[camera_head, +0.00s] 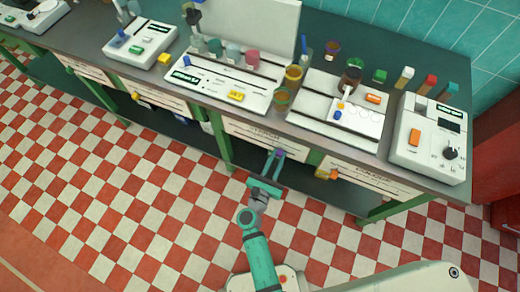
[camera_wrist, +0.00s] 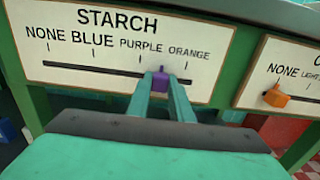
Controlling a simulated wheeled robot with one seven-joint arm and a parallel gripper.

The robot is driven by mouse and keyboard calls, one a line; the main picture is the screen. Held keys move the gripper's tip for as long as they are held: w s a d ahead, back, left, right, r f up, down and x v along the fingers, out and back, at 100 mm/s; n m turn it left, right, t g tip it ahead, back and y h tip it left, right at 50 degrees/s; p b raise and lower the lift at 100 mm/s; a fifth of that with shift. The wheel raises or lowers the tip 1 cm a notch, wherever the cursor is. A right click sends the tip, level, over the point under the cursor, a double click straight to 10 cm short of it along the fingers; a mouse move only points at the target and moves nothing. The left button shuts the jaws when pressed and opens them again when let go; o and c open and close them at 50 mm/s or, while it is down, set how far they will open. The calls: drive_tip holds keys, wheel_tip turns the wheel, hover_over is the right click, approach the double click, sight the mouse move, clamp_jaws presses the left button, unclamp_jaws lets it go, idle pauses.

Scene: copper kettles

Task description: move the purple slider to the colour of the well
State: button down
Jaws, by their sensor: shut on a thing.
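My gripper (camera_wrist: 160,88) is shut on the purple slider (camera_wrist: 160,78) of the panel labelled STARCH (camera_wrist: 120,20). The slider sits on a dark slot between the PURPLE and ORANGE marks; the NONE and BLUE marks are to its left. In the head view, my gripper (camera_head: 276,160) reaches the bench front at this panel (camera_head: 262,133), and the slider is small there. A white tray (camera_head: 318,118) on the bench above right has small spots, one orange-yellow and one blue; I cannot tell which of them is the well.
An orange slider (camera_wrist: 276,96) is on the panel to the right. In the head view a yellow slider (camera_head: 136,96) is on a left panel. Devices and jars stand on the bench, including a white box with a black knob (camera_head: 450,153). The checkered floor in front is clear.

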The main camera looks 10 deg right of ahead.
drive_tip(key=shift+s+d, duration=0.65)
drive_tip(key=shift+d, duration=0.25)
drive_tip(key=shift+s+d, duration=0.6)
drive_tip(key=shift+d, duration=0.3)
drive_tip(key=c, duration=1.6)
unclamp_jaws()
drive_tip(key=shift+d, duration=0.1)
drive_tip(key=shift+o, duration=0.2)
approach(293, 154)
drive_tip(key=shift+w+a+v, duration=0.2)
drive_tip(key=shift+a+v, duration=0.1)
drive_tip(key=shift+v, duration=1.95)
drive_tip(key=shift+s+d, duration=0.15)
drive_tip(key=shift+d, duration=0.1)
drive_tip(key=shift+s+f, duration=0.1)
